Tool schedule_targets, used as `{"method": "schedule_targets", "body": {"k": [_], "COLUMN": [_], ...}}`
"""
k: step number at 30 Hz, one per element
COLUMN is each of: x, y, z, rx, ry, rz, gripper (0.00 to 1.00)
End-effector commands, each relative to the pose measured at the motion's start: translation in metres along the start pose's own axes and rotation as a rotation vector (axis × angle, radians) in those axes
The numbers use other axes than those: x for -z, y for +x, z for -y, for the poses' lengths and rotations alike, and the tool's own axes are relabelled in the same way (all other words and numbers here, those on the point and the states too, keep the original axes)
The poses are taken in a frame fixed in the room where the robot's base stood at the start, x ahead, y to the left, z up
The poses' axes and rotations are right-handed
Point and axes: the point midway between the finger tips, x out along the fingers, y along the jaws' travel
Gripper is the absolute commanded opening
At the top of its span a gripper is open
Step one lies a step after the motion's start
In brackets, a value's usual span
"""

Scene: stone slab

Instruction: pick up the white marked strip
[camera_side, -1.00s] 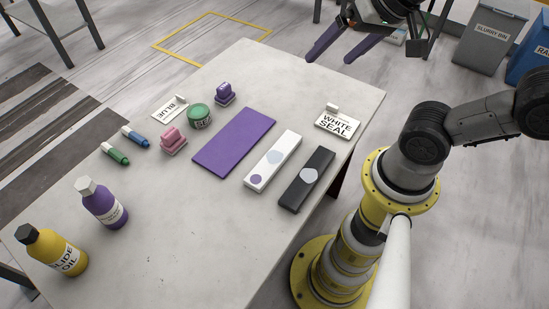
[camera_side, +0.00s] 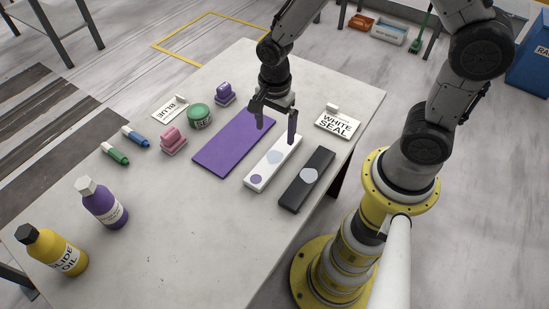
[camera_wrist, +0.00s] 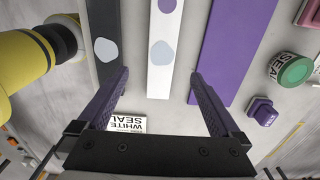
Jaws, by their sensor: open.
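The white marked strip (camera_side: 265,172) lies flat on the slab between a purple strip and a black strip. It bears a purple dot at its near end and a pale grey patch near its middle. In the wrist view the white strip (camera_wrist: 162,62) runs up the picture between my fingers. My gripper (camera_side: 276,132) is open and empty above the far part of the white strip, pointing down. In the wrist view my gripper (camera_wrist: 160,80) has one purple finger over the gap towards the black strip and the other by the purple strip's edge.
The purple strip (camera_side: 225,150) lies left of the white one and the black strip (camera_side: 308,178) right of it. A WHITE SEAL sign (camera_side: 338,124), a green tin (camera_side: 199,117), stamps (camera_side: 173,140), markers (camera_side: 115,153) and bottles (camera_side: 104,203) stand around. The slab's near middle is clear.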

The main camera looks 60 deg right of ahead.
Motion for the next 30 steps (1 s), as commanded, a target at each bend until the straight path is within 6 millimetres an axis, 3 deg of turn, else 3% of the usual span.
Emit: {"method": "schedule_targets", "body": {"k": [7,16,24,30], "x": [0.001,0.002,0.004,0.004], "y": [0.046,0.068,0.105,0.112], "z": [0.0,0.001,0.004,0.004], "rx": [-0.004,-0.001,-0.002,0.002], "ry": [0.0,0.0,0.0,0.0], "rz": [0.0,0.0,0.0,0.0], "gripper": [1.0,1.0,1.0,1.0]}}
